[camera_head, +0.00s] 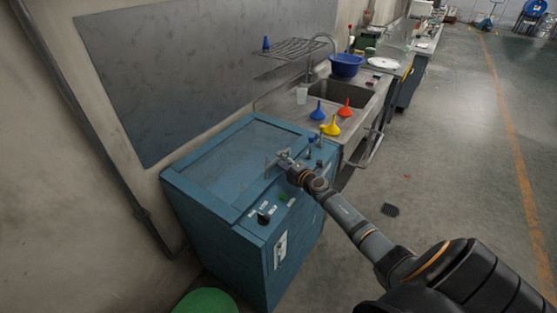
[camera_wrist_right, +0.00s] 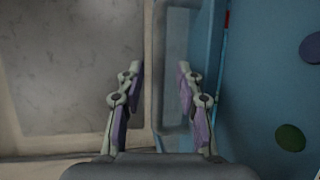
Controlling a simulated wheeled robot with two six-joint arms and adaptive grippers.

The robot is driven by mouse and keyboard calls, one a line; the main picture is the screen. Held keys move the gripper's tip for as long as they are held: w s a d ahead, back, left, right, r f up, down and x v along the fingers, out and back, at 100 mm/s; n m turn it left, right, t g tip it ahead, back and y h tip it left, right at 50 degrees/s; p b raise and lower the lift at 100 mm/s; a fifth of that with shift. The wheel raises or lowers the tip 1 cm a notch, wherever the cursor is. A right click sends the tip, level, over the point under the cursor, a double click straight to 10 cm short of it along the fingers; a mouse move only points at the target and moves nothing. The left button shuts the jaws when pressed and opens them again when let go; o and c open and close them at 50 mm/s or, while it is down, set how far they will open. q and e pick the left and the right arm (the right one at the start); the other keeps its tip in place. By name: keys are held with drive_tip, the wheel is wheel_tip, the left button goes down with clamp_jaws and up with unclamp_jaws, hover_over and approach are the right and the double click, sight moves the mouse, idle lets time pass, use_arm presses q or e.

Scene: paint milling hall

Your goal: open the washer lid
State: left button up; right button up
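The washer (camera_head: 245,258) is a blue cabinet against the wall. Its lid (camera_head: 222,163) has a large grey translucent window and lies flat and closed on top. My right gripper (camera_head: 277,162) is over the lid's front edge, next to the control panel. In the right wrist view, my right gripper (camera_wrist_right: 160,72) is open with its two fingers apart. A pale edge and part of a rounded rectangular frame lie below and between the fingers. I cannot tell whether the fingers touch it. Nothing is gripped. My left gripper is not in view.
A green button (camera_wrist_right: 290,137) and a dark knob (camera_head: 263,217) are on the washer's panel. Behind stands a sink counter with red (camera_head: 346,108), yellow (camera_head: 331,127) and blue funnels and a blue basin (camera_head: 346,65).

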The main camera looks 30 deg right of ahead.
drive_tip(key=shift+w+f, duration=0.3)
drive_tip(key=shift+w, duration=0.55)
drive_tip(key=shift+w+b, duration=0.35)
drive_tip(key=shift+w, duration=0.25)
clamp_jaws()
